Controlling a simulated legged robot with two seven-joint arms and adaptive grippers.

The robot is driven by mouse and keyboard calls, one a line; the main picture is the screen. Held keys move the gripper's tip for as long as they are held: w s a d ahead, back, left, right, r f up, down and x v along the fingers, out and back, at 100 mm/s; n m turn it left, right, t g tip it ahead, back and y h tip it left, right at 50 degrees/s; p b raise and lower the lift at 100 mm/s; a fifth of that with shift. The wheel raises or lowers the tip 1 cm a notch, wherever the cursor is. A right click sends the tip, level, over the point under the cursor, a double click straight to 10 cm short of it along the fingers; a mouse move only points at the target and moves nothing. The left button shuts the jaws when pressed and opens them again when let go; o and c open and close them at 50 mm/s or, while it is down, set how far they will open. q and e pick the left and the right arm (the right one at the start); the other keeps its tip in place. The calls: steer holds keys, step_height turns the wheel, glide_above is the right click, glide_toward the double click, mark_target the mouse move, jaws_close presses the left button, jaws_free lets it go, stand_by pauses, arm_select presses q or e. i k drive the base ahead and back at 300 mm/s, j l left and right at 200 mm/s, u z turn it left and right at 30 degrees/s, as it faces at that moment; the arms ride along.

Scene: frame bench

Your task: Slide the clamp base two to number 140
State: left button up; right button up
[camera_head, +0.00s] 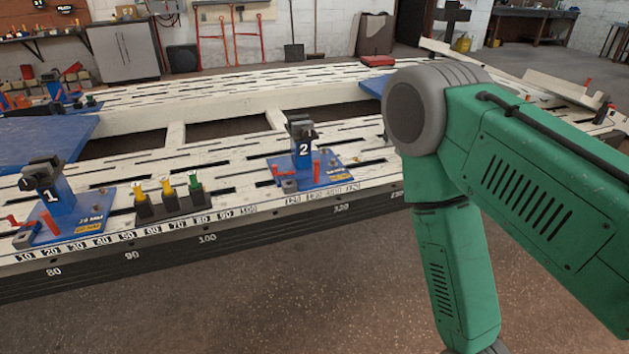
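Clamp base two (302,146) is a blue upright post marked with a white 2, with a dark clamp head on top. It stands upright on a blue foot plate (335,168) with red handles, on the slotted white frame bench (230,165). Its plate is at the front edge, above a strip of printed numbers (322,193) that are too small to read surely. My green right arm comes in from the right and bends downward, apart from the clamp base. Its gripper is below the picture. My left gripper is not in view.
Clamp base one (48,196) stands at the left on the same bench. A black holder (172,206) with yellow and green tools sits between the two bases. Another blue clamp base (58,95) stands at far left. Open floor (290,300) lies in front of the bench.

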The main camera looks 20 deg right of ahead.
mark_target(308, 148)
steer(key=i, duration=1.05)
steer(key=i+j+z, duration=0.15)
steer(key=i, duration=0.9)
